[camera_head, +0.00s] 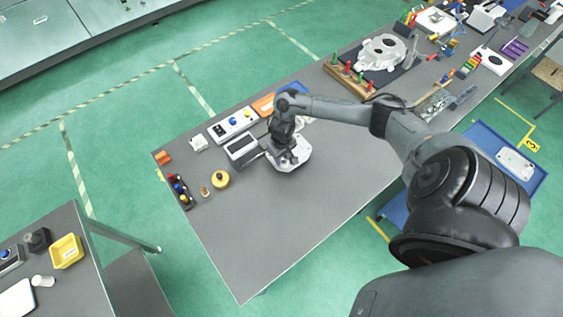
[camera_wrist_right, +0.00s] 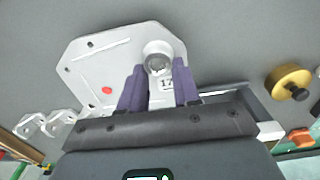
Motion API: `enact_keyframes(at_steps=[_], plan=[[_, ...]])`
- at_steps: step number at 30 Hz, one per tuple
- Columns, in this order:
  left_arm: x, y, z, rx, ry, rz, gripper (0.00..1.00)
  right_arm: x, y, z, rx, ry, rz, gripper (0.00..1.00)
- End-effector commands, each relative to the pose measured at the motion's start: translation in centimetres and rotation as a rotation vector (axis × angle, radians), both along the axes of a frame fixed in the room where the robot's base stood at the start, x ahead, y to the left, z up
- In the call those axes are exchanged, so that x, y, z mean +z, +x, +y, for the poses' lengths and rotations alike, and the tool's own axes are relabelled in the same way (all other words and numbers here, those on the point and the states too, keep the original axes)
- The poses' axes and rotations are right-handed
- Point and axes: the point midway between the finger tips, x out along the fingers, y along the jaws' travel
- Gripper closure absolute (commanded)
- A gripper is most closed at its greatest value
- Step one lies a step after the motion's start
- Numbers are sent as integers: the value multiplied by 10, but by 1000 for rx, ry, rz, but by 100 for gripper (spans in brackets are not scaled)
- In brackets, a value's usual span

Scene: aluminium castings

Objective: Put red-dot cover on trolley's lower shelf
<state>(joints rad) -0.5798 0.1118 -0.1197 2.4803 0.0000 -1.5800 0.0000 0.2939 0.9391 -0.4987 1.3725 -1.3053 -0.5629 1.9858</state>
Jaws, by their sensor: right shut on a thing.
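The red-dot cover (camera_wrist_right: 85,75) is a pale grey metal plate with clipped corners, a red dot, a round boss and a "17" label. It also shows in the head view (camera_head: 296,160), partly hidden beneath my right gripper (camera_head: 284,153). In the wrist view my right gripper's purple fingers (camera_wrist_right: 158,92) are shut on the cover at its boss. The cover is at or just above the grey bench; I cannot tell whether it touches. A blue trolley (camera_head: 482,139) stands beyond the bench's right side, partly hidden by my arm; its shelf levels are hard to separate. My left gripper is out of view.
A white part (camera_head: 515,163) lies on the blue trolley. Near the cover are a yellow round part (camera_head: 220,180), a grey-screened device (camera_head: 241,148) and a dark rack (camera_head: 180,190). A large casting (camera_head: 382,52) sits farther back. The bench's front (camera_head: 260,240) is clear.

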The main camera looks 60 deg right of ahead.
Motion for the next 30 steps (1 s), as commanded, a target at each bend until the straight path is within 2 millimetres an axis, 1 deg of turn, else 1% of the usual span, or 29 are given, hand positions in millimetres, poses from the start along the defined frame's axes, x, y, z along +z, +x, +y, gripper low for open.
enact_keyframes(at_steps=[5, 12, 14, 26, 27, 29, 30], plan=[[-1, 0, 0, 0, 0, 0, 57, -7, 1, 1, 0, 0, 1, 100], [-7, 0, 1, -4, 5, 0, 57, -35, 1, 1, -2, 0, 2, 100], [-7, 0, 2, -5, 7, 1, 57, -40, 1, 1, 0, 0, 0, 100], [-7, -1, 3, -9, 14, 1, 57, -43, 1, 1, -1, 0, 0, 100], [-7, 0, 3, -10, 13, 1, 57, -43, 1, 1, 0, 0, 1, 62], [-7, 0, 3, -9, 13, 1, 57, -43, 1, 1, 0, 0, 1, 53], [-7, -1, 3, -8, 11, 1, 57, -43, 1, 1, 0, 0, 1, 47]])
